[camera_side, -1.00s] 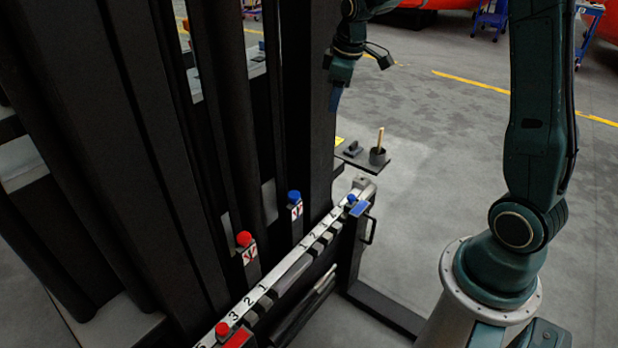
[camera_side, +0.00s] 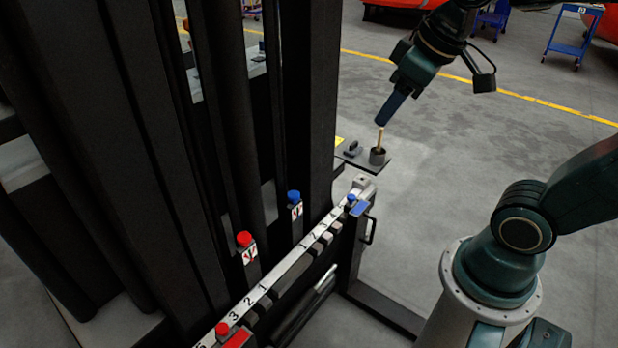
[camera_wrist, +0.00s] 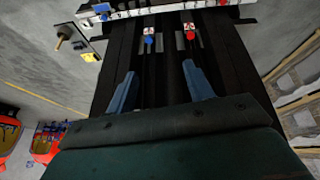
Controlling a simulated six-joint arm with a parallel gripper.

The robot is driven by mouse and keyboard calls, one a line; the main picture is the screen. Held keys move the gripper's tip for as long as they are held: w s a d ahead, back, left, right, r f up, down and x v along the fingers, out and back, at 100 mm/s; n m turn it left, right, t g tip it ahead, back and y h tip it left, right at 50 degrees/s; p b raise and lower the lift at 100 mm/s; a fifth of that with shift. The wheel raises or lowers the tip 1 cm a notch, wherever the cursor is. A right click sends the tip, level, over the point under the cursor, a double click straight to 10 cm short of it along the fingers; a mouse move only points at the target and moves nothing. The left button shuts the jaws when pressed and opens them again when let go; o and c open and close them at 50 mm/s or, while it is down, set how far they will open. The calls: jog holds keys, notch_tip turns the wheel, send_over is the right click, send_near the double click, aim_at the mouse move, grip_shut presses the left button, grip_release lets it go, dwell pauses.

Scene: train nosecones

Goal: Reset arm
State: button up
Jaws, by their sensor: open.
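My gripper (camera_side: 386,118) hangs in the air in the side view, pointing down and to the left, in line with the small shelf that holds a dark cup with a wooden stick (camera_side: 379,141). From this view I cannot tell how far apart they are. In the wrist view, my gripper's two blue fingers (camera_wrist: 160,88) are spread wide with nothing between them. Beyond them are a blue knob (camera_wrist: 149,40) and a red knob (camera_wrist: 191,36) on the dark rack.
A tall black rack (camera_side: 230,100) fills the left side. A white numbered rail (camera_side: 262,292) runs along its front, with red and blue knobs near it. A small dark shelf (camera_side: 378,163) juts out beyond the rail's far end.

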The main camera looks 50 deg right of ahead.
jog(key=s+a+f+m, duration=0.1)
jog(key=s+a, duration=0.1)
jog(key=s, duration=0.4)
jog(key=shift+s+f+t, duration=0.15)
jog(key=shift+f+t, duration=0.05)
jog(key=shift+t, duration=0.1)
dwell(1.3)
